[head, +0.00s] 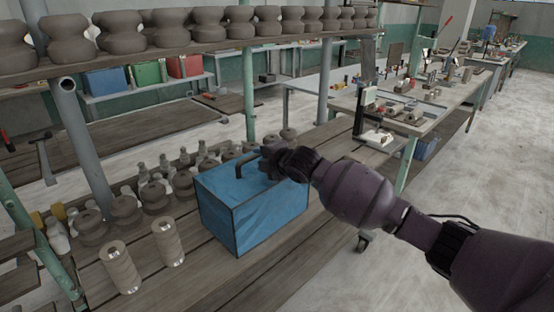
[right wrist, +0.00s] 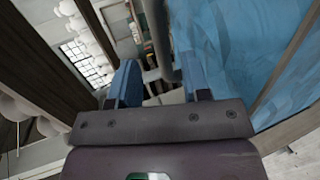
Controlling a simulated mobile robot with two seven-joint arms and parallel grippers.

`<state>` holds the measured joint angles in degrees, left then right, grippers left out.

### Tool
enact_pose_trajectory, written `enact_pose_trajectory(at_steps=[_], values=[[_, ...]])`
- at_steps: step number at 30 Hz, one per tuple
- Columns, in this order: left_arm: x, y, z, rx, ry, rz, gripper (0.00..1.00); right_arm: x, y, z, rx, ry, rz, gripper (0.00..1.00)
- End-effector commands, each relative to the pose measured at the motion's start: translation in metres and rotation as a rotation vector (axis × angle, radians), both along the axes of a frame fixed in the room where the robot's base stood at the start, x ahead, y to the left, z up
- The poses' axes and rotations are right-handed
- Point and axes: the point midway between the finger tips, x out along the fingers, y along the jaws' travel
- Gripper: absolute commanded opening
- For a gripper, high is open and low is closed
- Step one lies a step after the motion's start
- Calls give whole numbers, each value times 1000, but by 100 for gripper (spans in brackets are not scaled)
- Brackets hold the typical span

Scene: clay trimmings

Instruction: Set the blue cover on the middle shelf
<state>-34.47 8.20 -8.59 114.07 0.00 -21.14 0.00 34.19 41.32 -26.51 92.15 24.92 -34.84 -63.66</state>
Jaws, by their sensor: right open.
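The blue cover (head: 250,215) is a box shape with dark edges and a dark handle (head: 239,168) on top. It stands upright on the wooden middle shelf (head: 205,285). My right gripper (head: 268,156) is open at the top of the cover, beside the handle. In the right wrist view my right gripper (right wrist: 158,84) has its two fingers apart, and a grey bent bar, which looks like the handle, shows between them. The cover's blue side (right wrist: 245,55) fills the right of that view. Whether a finger touches the handle I cannot tell. My left gripper is not in view.
Two ribbed clay pieces (head: 168,243) stand left of the cover, with rows of clay pots (head: 153,192) behind. An upper shelf (head: 200,47) full of clay forms hangs above. A grey post (head: 82,150) stands at left. The shelf's front right is bare.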

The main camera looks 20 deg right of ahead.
Motion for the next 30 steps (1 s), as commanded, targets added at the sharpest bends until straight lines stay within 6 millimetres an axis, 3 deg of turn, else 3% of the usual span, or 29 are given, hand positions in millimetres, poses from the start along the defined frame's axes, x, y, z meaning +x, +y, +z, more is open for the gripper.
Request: enact_pose_trajectory(at_steps=[10, 21, 26, 30], values=[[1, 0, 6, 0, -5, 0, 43, -49, -15, 18, -1, -1, -1, 44], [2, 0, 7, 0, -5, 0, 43, -64, -18, 21, 5, 1, -2, 44], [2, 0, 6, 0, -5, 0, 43, -78, -14, -9, 88, 43, -21, 44], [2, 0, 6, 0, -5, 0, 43, -111, -6, -64, 268, 121, -81, 44]])
